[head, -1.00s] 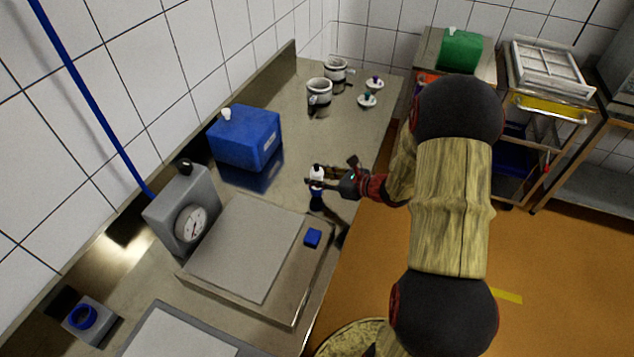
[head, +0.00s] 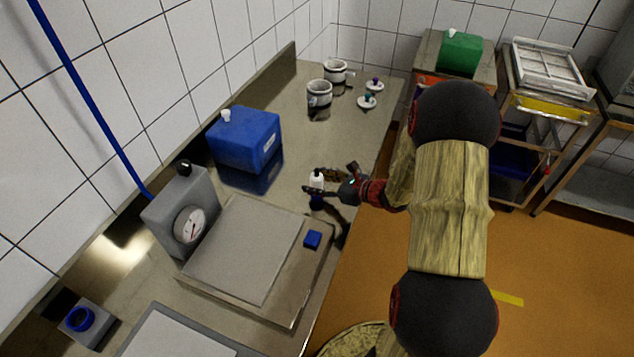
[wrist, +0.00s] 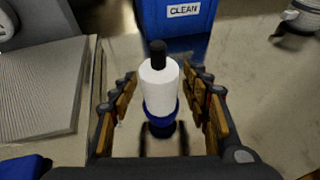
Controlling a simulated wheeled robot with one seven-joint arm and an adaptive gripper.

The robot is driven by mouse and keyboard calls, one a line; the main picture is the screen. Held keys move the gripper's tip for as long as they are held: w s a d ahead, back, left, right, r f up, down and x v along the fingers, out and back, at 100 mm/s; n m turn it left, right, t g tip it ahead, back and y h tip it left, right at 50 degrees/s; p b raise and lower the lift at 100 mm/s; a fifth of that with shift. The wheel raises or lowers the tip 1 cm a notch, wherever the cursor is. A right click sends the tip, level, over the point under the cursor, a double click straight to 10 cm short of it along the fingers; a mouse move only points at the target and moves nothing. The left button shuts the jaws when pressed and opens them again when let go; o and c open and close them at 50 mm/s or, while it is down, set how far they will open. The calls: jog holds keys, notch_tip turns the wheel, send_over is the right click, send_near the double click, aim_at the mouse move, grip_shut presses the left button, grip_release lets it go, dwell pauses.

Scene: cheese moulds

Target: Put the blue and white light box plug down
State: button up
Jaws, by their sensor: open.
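The blue and white light box plug (wrist: 159,90) stands upright on the steel counter. It has a white body, a black tip and a blue lower part. In the head view the plug (head: 317,180) is small and partly covered by a finger. My gripper (wrist: 161,98) is open around it, with one finger on each side and a gap between each finger and the plug. My gripper also shows in the head view (head: 322,181), reaching in from the right.
A blue box (head: 243,140) marked CLEAN stands behind the plug. A scale (head: 245,250) with a grey dial head (head: 185,215) and a small blue block (head: 312,239) is nearer. White pots (head: 319,94) and two small lids stand at the far end. Bare counter (head: 290,130) lies between.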

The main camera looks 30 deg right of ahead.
jog(key=shift+r, duration=0.15)
jog(key=shift+s+d+r, duration=0.2)
jog(key=p+v, duration=0.3)
jog(key=v, duration=0.8)
jog(key=s+a+r+n+g+y, duration=0.1)
jog(key=s+a+r+n+g, duration=0.15)
jog(key=a+n, duration=0.35)
jog(key=s+a+r+n+g, duration=0.2)
jog(key=a+r+n, duration=0.2)
jog(key=a, duration=0.3)
jog(key=s+a+r+n+g+y, duration=0.1)
jog(key=s+a+r+n+g, duration=0.15)
jog(key=a+n, duration=0.35)
jog(key=s+a+r+n+h, duration=0.2)
jog(key=s+r+n+h, duration=0.5)
jog(key=s+r+n, duration=0.4)
jog(key=n, duration=0.4)
jog(key=shift+s+a+r, duration=0.25)
jog(key=shift+s+r, duration=0.05)
jog(key=shift+r, duration=0.05)
